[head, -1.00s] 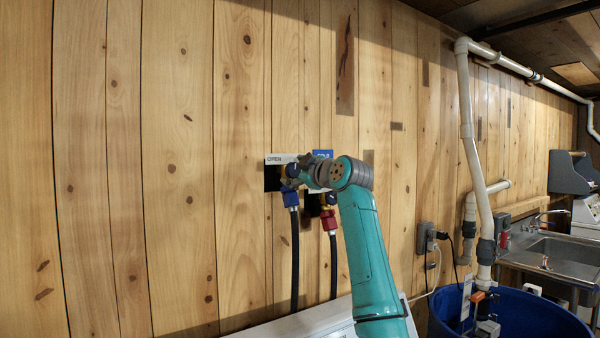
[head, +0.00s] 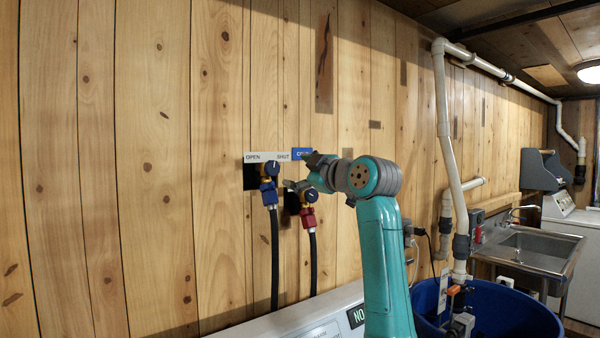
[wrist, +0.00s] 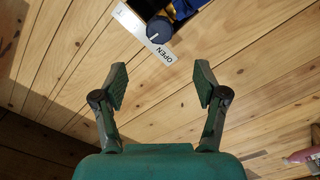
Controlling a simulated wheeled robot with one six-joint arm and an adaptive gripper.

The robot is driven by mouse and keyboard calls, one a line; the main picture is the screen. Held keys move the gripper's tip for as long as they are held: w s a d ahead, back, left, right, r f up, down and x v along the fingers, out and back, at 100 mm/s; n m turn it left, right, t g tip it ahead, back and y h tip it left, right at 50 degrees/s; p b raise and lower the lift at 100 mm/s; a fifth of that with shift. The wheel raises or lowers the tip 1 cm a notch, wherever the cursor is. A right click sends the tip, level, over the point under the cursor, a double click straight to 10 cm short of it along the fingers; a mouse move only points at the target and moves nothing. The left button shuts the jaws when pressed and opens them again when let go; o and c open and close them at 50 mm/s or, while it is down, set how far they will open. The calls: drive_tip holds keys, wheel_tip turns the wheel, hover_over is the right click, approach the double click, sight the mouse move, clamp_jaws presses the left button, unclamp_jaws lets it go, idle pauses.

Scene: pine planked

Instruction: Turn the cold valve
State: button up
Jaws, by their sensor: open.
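The valve with the blue fitting (head: 269,195) stands on the plank wall, with a dark round knob (head: 272,169) on its front. An OPEN/SHUT label (head: 262,157) and a blue sign (head: 302,154), partly hidden and seemingly reading COLD, sit above. My gripper (head: 304,172) is to the right of this knob, in front of the wall. In the wrist view my gripper (wrist: 161,80) is open and empty. The knob (wrist: 160,30) lies beyond the fingertips, untouched, its white mark towards the word OPEN (wrist: 161,54).
A second valve with a red fitting (head: 308,217) sits just right and lower, close to my gripper. Black hoses (head: 275,260) hang from both valves. A white appliance top (head: 290,322) lies below. A blue barrel (head: 500,315) and white pipes (head: 440,110) stand at the right.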

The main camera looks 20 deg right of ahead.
sight(274, 168)
idle(0.3)
drive_tip(key=w+a+m, duration=0.1)
drive_tip(key=w+m, duration=0.3)
drive_tip(key=w+a+m, duration=0.1)
drive_tip(key=w+m, duration=0.2)
drive_tip(key=m, duration=0.2)
drive_tip(key=w+a+m, duration=0.1)
drive_tip(key=w+m, duration=0.3)
drive_tip(key=shift+w+a, duration=0.25)
drive_tip(key=shift+w, duration=0.1)
drive_tip(key=shift+c, duration=0.2)
drive_tip(key=c, duration=1.1)
